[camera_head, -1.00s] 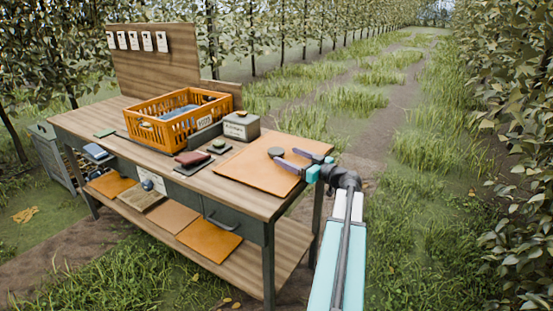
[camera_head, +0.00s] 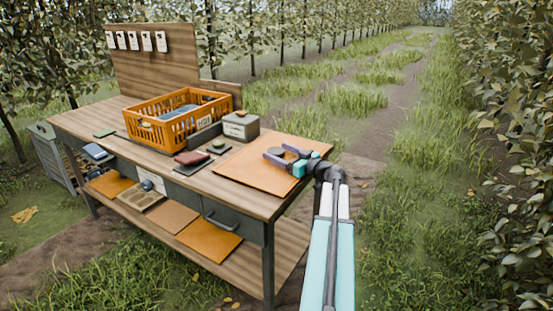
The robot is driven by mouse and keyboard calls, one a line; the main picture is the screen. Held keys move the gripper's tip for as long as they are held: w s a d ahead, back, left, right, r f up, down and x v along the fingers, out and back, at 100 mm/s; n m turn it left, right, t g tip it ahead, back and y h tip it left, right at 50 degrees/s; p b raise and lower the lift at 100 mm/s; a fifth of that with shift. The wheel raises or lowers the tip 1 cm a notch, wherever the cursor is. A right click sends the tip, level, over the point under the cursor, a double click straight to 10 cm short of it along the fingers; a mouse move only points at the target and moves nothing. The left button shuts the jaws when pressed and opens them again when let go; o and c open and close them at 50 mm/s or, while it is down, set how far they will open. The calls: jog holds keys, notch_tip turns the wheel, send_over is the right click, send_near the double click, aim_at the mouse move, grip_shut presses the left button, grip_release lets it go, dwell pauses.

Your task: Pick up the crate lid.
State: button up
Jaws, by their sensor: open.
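A flat orange-tan board (camera_head: 242,176) lies on the right end of the workbench; it appears to be the crate lid. A dark round knob (camera_head: 276,152) shows over its far right part. Whether the fingers touch the knob cannot be told. The arm comes in from the lower right and hides the board's right part. An orange slatted crate (camera_head: 165,134) stands on the bench to the left, with something blue-grey inside.
A grey box (camera_head: 240,127) stands behind the board. A dark red item (camera_head: 192,157) and a small green one (camera_head: 218,144) lie left of it. The lower shelf (camera_head: 262,276) holds several flat panels. Grass is open to the right.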

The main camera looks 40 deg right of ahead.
aim_at(279, 152)
jog(key=shift+c, duration=0.3)
jog(key=c, duration=1.3)
jog(key=shift+r, duration=0.15)
jog(key=shift+r, duration=1.75)
jog(key=s+a, duration=0.2)
jog(key=s, duration=0.2)
jog(key=s+a, duration=0.1)
jog(key=s, duration=0.4)
jog(key=s+a+r, duration=0.1)
jog(key=s+a, duration=0.1)
jog(key=s, duration=0.2)
jog(key=shift+s+a, duration=0.15)
jog(key=shift+a, duration=0.2)
jog(key=shift+s+a+r+b, duration=0.15)
jog(key=shift+s+a+b, duration=0.15)
jog(key=shift+s, duration=0.4)
jog(key=shift+s, duration=0.15)
